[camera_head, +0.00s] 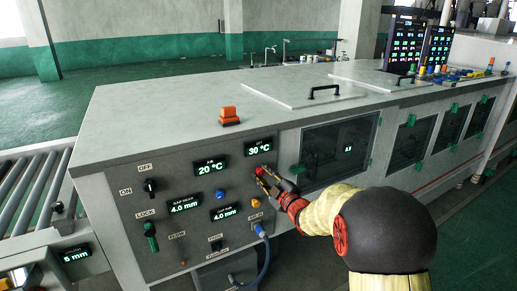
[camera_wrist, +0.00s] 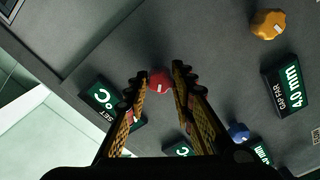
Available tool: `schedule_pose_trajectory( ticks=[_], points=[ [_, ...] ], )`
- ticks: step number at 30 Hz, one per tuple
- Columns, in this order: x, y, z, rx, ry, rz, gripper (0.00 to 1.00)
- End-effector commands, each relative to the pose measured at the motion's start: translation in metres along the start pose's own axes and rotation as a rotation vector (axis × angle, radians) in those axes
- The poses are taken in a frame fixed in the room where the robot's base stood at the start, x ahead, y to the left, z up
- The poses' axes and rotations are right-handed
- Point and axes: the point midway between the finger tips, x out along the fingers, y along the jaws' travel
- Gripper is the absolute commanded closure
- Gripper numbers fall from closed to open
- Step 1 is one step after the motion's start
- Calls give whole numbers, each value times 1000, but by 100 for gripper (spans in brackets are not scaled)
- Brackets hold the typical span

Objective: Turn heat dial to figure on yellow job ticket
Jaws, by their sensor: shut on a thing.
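The red dial (camera_head: 259,170) is on the grey machine's front panel, just below the set display (camera_head: 260,147), which reads 30 °C. My gripper (camera_head: 267,178) reaches the panel from the right and is shut on this dial. In the wrist view the red dial (camera_wrist: 159,81) lies between the two fingertips, with a pale mark on its face. The set display (camera_wrist: 103,97) is partly hidden by a finger there. I cannot make out a yellow job ticket in either view.
Beside the dial are another display (camera_head: 211,167) reading 20 °C, a blue knob (camera_head: 221,195) and an orange knob (camera_head: 256,202). Two gap displays read 4.0 mm. A blue cable (camera_head: 264,252) hangs below. A roller conveyor (camera_head: 30,190) stands left.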

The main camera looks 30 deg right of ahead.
Motion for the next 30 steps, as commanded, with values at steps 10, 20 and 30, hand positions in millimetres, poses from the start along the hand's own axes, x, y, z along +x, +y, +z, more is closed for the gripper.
schedule_pose_trajectory(
  ticks=[10,20,30],
  points=[
    [0,-2,0,-56,-1,-4,93],
    [0,-3,1,-300,-1,-5,93],
    [0,-2,0,-367,-1,-4,93]
  ],
)
